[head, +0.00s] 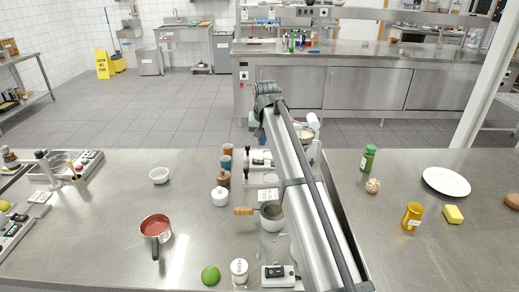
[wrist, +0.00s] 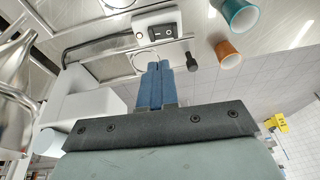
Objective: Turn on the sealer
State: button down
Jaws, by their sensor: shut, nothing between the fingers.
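A white switch box with a black rocker switch (wrist: 160,32) shows at the top of the wrist view, just beyond my fingertips. It seems to be the white box (head: 258,158) beside the cups in the head view; I take it as part of the sealer, but its whole body is not clear. My gripper (wrist: 154,66) is shut and empty, its blue fingers together and pointing toward the switch. Any contact with it cannot be made out. In the head view my arm hides much of the gripper and the equipment behind it.
Teal (wrist: 239,14) and orange (wrist: 228,54) cups stand right of the switch box in the wrist view. Another box with a black switch (head: 280,273) is at the counter's front edge. A red-filled saucepan (head: 155,227), white jar (head: 220,196) and wooden-handled pan (head: 271,212) stand nearby.

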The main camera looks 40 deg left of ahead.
jog(key=w+d+v, duration=0.1)
jog(key=v, duration=0.5)
jog(key=shift+s+r, duration=0.2)
jog(key=shift+r, duration=0.15)
